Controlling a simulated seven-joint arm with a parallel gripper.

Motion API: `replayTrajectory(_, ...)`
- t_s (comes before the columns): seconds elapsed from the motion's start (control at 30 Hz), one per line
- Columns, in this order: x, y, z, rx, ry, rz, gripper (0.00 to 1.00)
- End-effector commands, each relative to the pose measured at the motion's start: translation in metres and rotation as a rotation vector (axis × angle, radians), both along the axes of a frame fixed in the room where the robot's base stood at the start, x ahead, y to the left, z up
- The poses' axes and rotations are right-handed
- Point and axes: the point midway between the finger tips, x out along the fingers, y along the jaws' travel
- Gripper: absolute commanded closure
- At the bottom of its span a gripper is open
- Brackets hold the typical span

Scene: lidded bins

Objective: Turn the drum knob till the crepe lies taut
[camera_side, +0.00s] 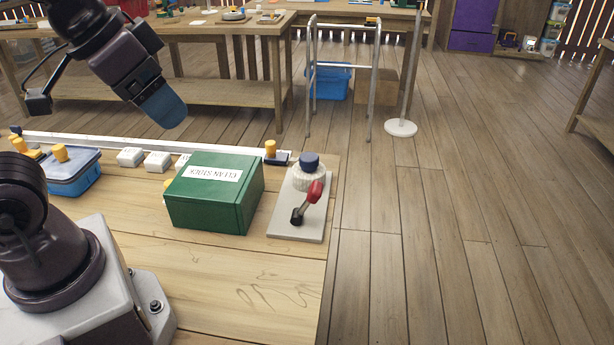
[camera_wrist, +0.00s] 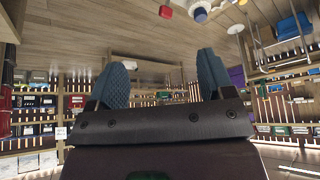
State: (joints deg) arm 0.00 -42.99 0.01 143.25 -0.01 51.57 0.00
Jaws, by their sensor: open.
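A dark blue knob (camera_side: 309,159) sits on a white ribbed collar (camera_side: 309,177) at the far end of a pale plate (camera_side: 288,228), near the table's right edge. A lever with a red grip (camera_side: 314,192) stands tilted on the same plate. I cannot make out any crepe. My gripper (camera_side: 163,105) is in the air at upper left, well away from the knob. In the wrist view my gripper (camera_wrist: 163,80) has its two blue fingers wide apart with nothing between them. The knob (camera_wrist: 200,15) and red grip (camera_wrist: 166,12) show at that view's top edge.
A green box (camera_side: 210,205) labelled CLEAN STOCK, upside down here, stands just left of the plate. A blue-lidded container (camera_side: 75,175) and white blocks (camera_side: 130,157) are further left. The front of the wooden table (camera_side: 240,275) is clear.

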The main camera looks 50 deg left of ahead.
Motion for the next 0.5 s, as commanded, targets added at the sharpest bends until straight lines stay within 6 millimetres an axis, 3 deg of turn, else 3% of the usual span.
replayTrajectory(0.17,0.005,0.004,-0.015,-0.001,0.075,0.022,0.25)
replayTrajectory(0.27,0.020,0.010,-0.023,-0.001,0.151,0.044,0.25)
replayTrajectory(0.5,0.093,0.030,-0.037,-0.025,0.306,0.151,0.25)
